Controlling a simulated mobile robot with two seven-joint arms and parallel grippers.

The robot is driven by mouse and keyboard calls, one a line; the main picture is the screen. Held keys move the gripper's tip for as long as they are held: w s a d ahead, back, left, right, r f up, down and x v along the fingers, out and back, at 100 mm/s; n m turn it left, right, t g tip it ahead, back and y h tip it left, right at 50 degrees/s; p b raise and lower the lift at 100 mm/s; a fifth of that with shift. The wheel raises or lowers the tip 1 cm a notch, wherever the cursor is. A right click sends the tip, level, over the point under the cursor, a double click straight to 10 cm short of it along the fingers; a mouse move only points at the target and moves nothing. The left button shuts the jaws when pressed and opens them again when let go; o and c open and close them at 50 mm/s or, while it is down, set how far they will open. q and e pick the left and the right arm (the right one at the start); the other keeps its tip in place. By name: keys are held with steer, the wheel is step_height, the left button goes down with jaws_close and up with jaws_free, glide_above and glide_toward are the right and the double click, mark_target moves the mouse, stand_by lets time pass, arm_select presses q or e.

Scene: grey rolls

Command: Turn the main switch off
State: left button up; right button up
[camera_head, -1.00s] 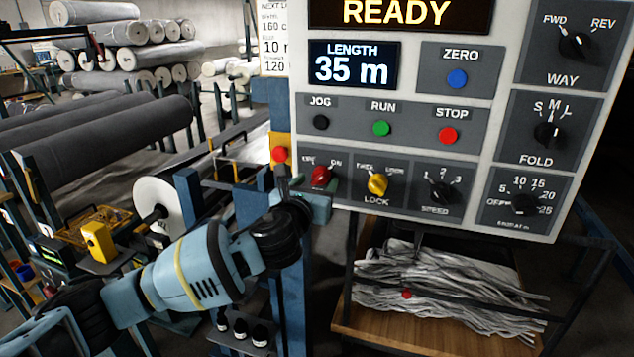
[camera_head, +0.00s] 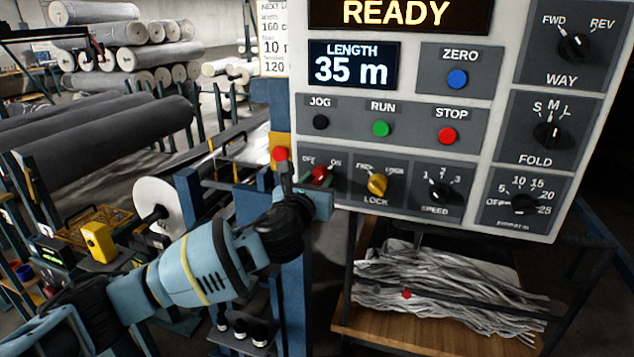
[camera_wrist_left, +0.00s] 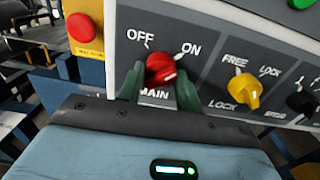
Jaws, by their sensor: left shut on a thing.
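The main switch is a red knob (camera_head: 320,174) at the lower left of the white control panel, with OFF marked at its left and ON at its right. It also shows in the left wrist view (camera_wrist_left: 160,66), above the MAIN label. My left gripper (camera_head: 306,189) is at the knob, coming from below left. In the left wrist view its two green fingers (camera_wrist_left: 160,84) stand at either side of the knob, shut on it. The fingers cover the knob's sides, and I cannot tell exactly where its pointer stands. My right gripper is out of view.
The yellow LOCK knob (camera_head: 377,184) is just right of the main switch. A red button (camera_head: 280,154) on a yellow box is close at its left. JOG, RUN and STOP buttons sit above. A wooden shelf (camera_head: 365,326) with grey strips is below the panel.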

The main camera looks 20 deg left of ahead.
arm_select(q)
steer(key=shift+n, duration=0.3)
steer(key=n, duration=0.9)
steer(key=shift+d, duration=0.1)
steer(key=n, duration=0.4)
steer(key=shift+r+n, duration=0.1)
steer(key=shift+n, duration=2)
steer(key=o, duration=1)
